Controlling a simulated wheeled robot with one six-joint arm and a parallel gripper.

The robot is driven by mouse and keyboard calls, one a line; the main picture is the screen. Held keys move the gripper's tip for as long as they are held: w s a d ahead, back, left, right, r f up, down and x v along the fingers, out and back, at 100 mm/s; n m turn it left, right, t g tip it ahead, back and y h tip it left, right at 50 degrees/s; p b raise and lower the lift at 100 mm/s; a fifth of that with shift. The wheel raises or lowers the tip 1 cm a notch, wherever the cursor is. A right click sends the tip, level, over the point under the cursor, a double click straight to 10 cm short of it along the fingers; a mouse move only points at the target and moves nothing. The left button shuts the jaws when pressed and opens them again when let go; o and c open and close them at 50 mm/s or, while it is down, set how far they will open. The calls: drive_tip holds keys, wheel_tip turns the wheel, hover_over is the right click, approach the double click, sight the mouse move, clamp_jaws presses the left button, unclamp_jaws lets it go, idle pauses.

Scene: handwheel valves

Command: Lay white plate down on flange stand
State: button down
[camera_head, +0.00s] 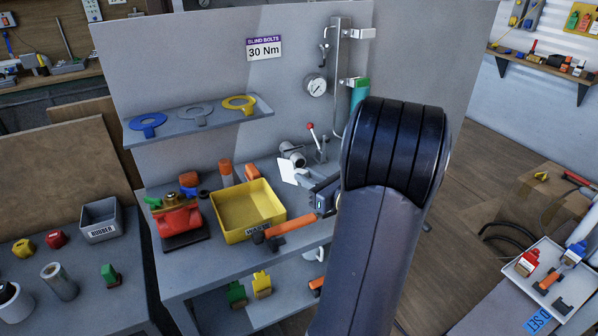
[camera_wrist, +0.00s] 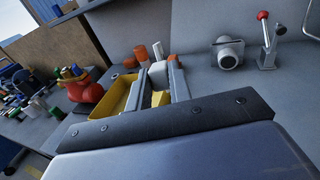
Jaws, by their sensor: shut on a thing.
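My gripper (camera_head: 318,188) is partly hidden behind my arm in the head view. It is shut on the white plate (camera_head: 289,168), which sticks out to its left, tilted, above the bench. In the wrist view my two fingers (camera_wrist: 157,84) point away with a pale piece, probably the plate (camera_wrist: 158,73), between their tips. The grey flange stand (camera_head: 293,152), a short round pipe end on a base, is at the back of the bench, just behind the plate in the picture. It also shows clear of the fingers, to their right, in the wrist view (camera_wrist: 228,52).
A yellow bin (camera_head: 238,232) stands left of my gripper, with an orange-handled tool (camera_head: 290,227) at its front edge. A red-knobbed lever (camera_head: 318,145) stands right of the flange stand. A shelf with rings (camera_head: 196,128) hangs on the back panel. A red valve (camera_head: 180,219) is farther left.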

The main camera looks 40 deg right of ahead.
drive_tip(key=shift+s+f, duration=0.1)
drive_tip(key=shift+s, duration=0.05)
wheel_tip(320, 180, down, 8)
drive_tip(key=b, duration=0.7)
drive_tip(key=shift+r, duration=0.2)
drive_tip(key=shift+f, duration=0.2)
drive_tip(key=c, duration=1.1)
unclamp_jaws()
drive_tip(key=o, duration=0.5)
drive_tip(key=shift+r, duration=0.15)
